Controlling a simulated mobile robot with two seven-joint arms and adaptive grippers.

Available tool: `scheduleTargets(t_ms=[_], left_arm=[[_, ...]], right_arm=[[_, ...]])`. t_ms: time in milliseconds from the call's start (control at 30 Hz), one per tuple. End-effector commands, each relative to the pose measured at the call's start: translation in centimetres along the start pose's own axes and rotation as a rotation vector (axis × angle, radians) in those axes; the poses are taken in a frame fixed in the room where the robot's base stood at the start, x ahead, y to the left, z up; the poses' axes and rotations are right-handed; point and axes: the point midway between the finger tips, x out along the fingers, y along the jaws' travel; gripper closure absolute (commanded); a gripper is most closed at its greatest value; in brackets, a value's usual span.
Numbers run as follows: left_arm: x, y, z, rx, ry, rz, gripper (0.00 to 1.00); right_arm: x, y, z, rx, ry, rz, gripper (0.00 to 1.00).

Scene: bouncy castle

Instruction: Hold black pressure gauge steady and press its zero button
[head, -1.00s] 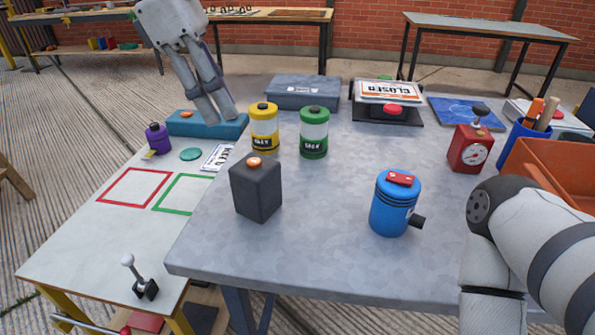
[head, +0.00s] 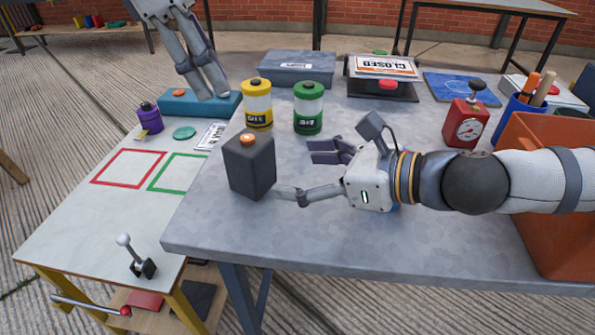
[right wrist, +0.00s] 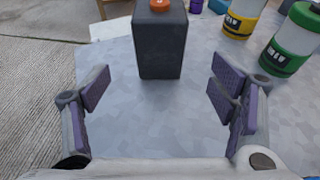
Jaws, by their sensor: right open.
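The black pressure gauge (head: 250,168) is an upright dark box on the grey table, with an orange button (head: 247,139) on top. No dial shows on its visible sides. It also stands straight ahead in the right wrist view (right wrist: 160,45). My right gripper (head: 303,171) is open and empty just right of the gauge, its fingers pointing at it. In the right wrist view the gauge lies beyond the gap between the fingertips (right wrist: 162,88), apart from them. My left gripper (head: 212,90) hangs above the teal block at the back left; its finger gap is unclear.
Yellow (head: 257,105) and green (head: 308,108) canisters stand behind the gauge. A red dial device (head: 466,125) and an orange bin (head: 530,210) are at the right. The blue canister is almost wholly hidden behind my right gripper. The table's front left is clear.

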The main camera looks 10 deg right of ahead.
Motion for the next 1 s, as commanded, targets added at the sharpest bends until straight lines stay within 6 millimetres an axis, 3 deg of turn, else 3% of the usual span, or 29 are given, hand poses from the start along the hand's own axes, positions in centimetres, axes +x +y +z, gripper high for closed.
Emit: scheduleTargets(t_ms=[500,667,900,933,1000], left_arm=[[0.0,0.0,0.0,0.0,0.0,0.0,0.67],[0.0,0.0,0.0,0.0,0.0,0.0,0.67],[0.0,0.0,0.0,0.0,0.0,0.0,0.67],[0.0,0.0,0.0,0.0,0.0,0.0,0.67],[0.0,0.0,0.0,0.0,0.0,0.0,0.67]], right_arm=[[10.5,0.0,-0.1,-0.002,0.001,0.0,0.22],[11.8,0.1,0.0,-0.002,0.001,0.0,0.22],[11.9,0.0,-0.1,-0.002,0.001,-0.001,0.22],[11.9,0.0,-0.1,-0.002,0.001,-0.001,0.24],[11.9,0.0,-0.1,-0.002,0.001,-0.001,0.4]])
